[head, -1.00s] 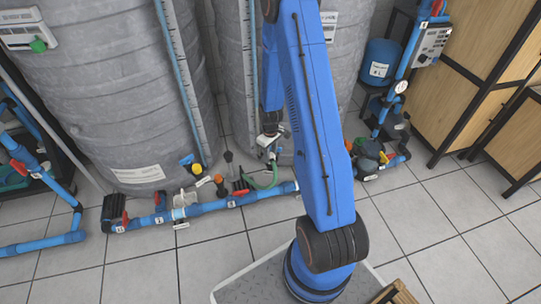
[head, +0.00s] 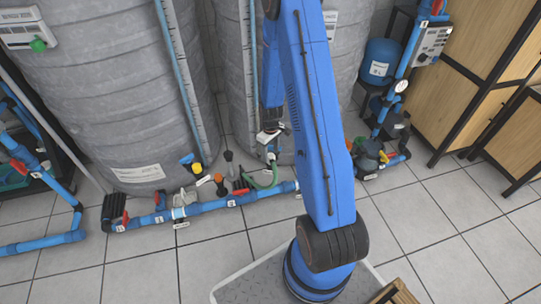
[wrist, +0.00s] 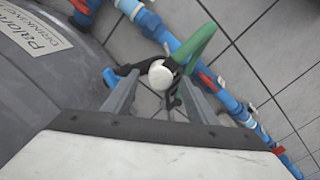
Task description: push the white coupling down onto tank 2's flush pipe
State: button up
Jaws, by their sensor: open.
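The white coupling (wrist: 160,76) shows in the wrist view as a round white end between my finger tips, with the green hose (wrist: 199,42) running off beside it. My gripper (wrist: 158,88) is open, with one finger on each side of the coupling; I cannot tell whether either touches it. In the head view my gripper (head: 269,138) is low in front of the middle grey tank (head: 236,70), just above the small white coupling (head: 271,156). The flush pipe under the coupling is hidden, so how far the coupling sits on it cannot be seen.
A blue pipe run (head: 215,206) with red-handled valves crosses the floor in front of the tanks. A grey tank wall (wrist: 45,75) is close on the left in the wrist view. A blue vessel (head: 380,62) and wooden cabinets (head: 480,75) stand right. The front tiles are mostly clear.

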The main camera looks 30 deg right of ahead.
notch_tip(320, 180, up, 16)
jog(key=shift+f, duration=0.2)
dwell(0.4)
dwell(0.4)
jog(key=s+a+r+m+t, duration=0.1)
jog(key=s+a+r, duration=0.4)
jog(key=r, duration=0.5)
jog(key=s+a+r+t, duration=0.1)
jog(key=s+a+r, duration=0.4)
jog(key=r, duration=0.5)
jog(key=s+a+r+t, duration=0.1)
jog(key=s+a+r, duration=0.1)
jog(key=s, duration=0.4)
jog(key=s+a+r+m+t, duration=0.1)
jog(key=s+r, duration=0.3)
jog(key=s, duration=0.3)
jog(key=s+a+r+m, duration=0.1)
jog(key=s+a+r, duration=0.1)
jog(key=s, duration=0.5)
jog(key=shift+s+a+r+t, duration=0.25)
jog(key=shift+a+r+t, duration=0.15)
jog(key=shift+r, duration=0.15)
